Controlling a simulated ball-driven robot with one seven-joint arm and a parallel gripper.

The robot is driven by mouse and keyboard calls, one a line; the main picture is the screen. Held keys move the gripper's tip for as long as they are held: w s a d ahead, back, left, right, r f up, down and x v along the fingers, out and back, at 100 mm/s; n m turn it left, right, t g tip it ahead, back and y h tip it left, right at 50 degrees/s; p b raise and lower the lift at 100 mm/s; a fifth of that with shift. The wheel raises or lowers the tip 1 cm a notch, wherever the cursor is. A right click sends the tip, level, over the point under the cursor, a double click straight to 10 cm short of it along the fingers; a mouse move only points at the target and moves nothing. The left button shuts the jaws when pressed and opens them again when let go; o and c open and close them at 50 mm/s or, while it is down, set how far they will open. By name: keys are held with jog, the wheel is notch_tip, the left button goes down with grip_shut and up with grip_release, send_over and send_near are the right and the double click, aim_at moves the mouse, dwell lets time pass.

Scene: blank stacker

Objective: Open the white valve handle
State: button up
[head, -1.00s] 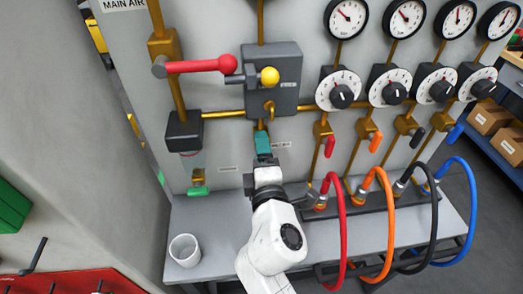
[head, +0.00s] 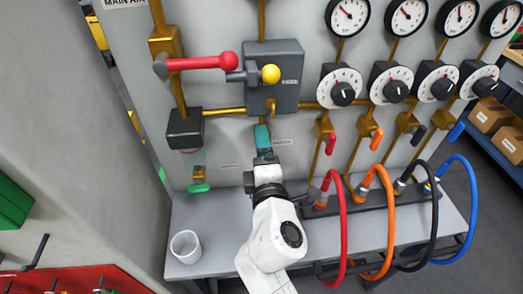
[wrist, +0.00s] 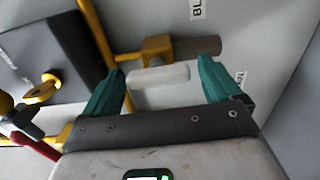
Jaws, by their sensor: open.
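The white valve handle (wrist: 158,80) shows in the wrist view as a short, light bar beside a brass valve body (wrist: 157,48) on the grey panel. My gripper (wrist: 162,67) is open, with one teal finger on each side of the handle. I see gaps between the handle and both fingers; contact is not clear. In the head view my gripper (head: 263,138) is at the panel below the grey valve box, and it hides the white handle there.
The grey valve box (head: 289,98) with a yellow knob (head: 270,74) is above my gripper. A red lever (head: 200,63) is at upper left. Coloured hoses, the red one (head: 345,235) nearest, stand to the right. A white cup (head: 185,247) sits on the shelf at left.

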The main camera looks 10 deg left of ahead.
jog(key=v, duration=1)
jog(key=shift+s+b, duration=0.35)
jog(key=shift+b, duration=0.05)
jog(key=shift+d, duration=0.1)
jog(key=s+d+f+m+g+h, duration=0.35)
jog(key=d+f+m, duration=0.4)
jog(key=d, duration=0.45)
jog(key=s+d+f+m+g+h, duration=0.2)
jog(key=d+f+m+g+h, duration=0.2)
jog(key=d+f+m, duration=0.5)
jog(key=s+d+f+m+g+y, duration=0.1)
jog(key=s+d+f+m+g, duration=0.1)
jog(key=s, duration=0.7)
jog(key=s+d+f+m+g+y, duration=0.1)
jog(key=s+d+f+m+g, duration=0.2)
jog(key=s+d+g, duration=0.4)
jog(key=s+f, duration=0.1)
jog(key=s, duration=0.2)
jog(key=shift+d+f, duration=0.35)
jog(key=shift+d, duration=0.05)
